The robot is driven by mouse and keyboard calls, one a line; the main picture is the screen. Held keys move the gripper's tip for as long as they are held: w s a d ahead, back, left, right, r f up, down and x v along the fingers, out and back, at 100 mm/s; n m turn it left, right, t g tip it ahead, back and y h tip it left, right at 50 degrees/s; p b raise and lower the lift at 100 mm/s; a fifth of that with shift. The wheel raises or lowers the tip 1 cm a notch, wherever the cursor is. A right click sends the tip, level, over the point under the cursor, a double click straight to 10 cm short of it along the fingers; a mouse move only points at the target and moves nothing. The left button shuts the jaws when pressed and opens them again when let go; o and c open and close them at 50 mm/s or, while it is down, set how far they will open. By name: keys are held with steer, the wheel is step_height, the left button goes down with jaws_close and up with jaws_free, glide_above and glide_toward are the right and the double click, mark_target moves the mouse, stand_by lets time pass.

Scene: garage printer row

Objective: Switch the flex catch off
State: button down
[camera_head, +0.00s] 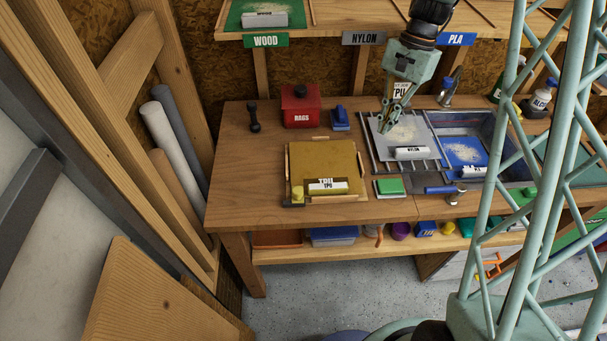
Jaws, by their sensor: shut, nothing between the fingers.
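A small yellow and black piece (298,194), which looks like a catch, sits at the front left corner of the tan TPU plate (322,163). Its switch position is too small to tell. My gripper (390,126) is shut and empty. It points down over the grey plate (388,145), to the right of and behind the tan plate, apart from the yellow and black piece. Whether the fingertips touch the grey plate cannot be told.
A white NYLON block (411,153) lies on the grey plate, which rests on a rack. A metal sink-like tray (492,128) is to its right. A green block (389,187) and a scraper (440,190) lie in front. A red RAGS box (301,107) stands behind the tan plate.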

mark_target(298, 191)
steer(key=s+a+n, duration=0.2)
steer(key=a, duration=0.8)
steer(key=s+a+r+n+g, duration=0.1)
steer(key=a, duration=1)
steer(key=shift+s+a+r+n+g+p, duration=0.2)
steer(key=shift+s+n+g+p, duration=0.1)
steer(key=shift+s+n+p, duration=0.1)
steer(key=shift+f, duration=0.15)
steer(key=x, duration=0.9)
steer(key=shift+s+f, duration=0.15)
steer(key=shift+f, duration=0.15)
steer(key=shift+s+a+f, duration=0.1)
steer(key=shift+s+a, duration=0.35)
steer(key=shift+s, duration=0.4)
steer(key=shift+s+a+f, duration=0.1)
steer(key=shift+s+a, duration=0.4)
steer(key=shift+s, duration=0.35)
steer(key=shift+s, duration=0.1)
steer(key=shift+s+b, duration=1.1)
steer(key=shift+s, duration=1.4)
